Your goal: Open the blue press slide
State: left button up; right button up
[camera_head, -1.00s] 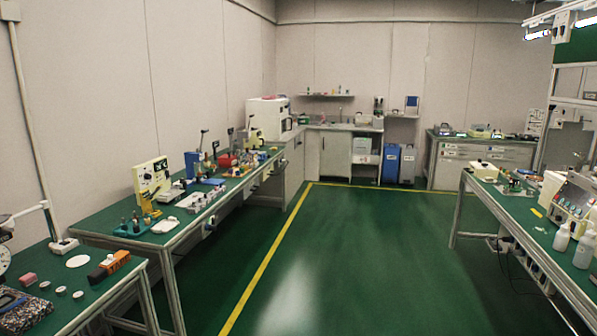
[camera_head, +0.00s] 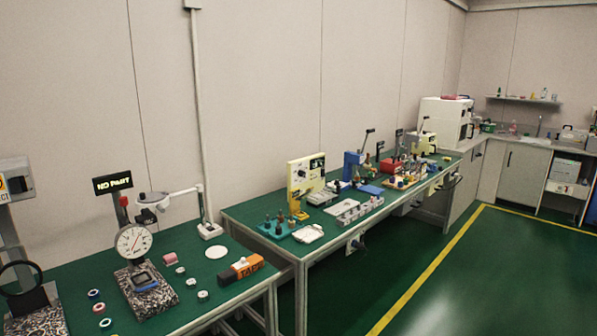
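A small blue press (camera_head: 352,167) with a dark lever on top stands on the green-topped bench along the left wall, in the middle of the head view. A flat blue piece (camera_head: 370,190) lies on the bench in front of it. The press is far off and small. I cannot make out its slide or whether it is open. Neither of my grippers is in view.
A cream and yellow machine (camera_head: 303,185) stands left of the press. A nearer bench holds a dial gauge (camera_head: 133,240) and an orange tape box (camera_head: 241,268). Green floor (camera_head: 480,270) lies open at right, beyond a yellow line (camera_head: 425,275).

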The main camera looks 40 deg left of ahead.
aim_at(353, 183)
jog(key=i+u, duration=0.2)
jog(key=i, duration=0.3)
jog(key=i+u, duration=0.25)
jog(key=i, duration=0.3)
jog(key=i+u, duration=0.2)
jog(key=i, duration=0.35)
jog(key=i+l+u, duration=0.25)
jog(key=i, duration=0.25)
jog(key=i+l, duration=0.2)
jog(key=i, duration=0.2)
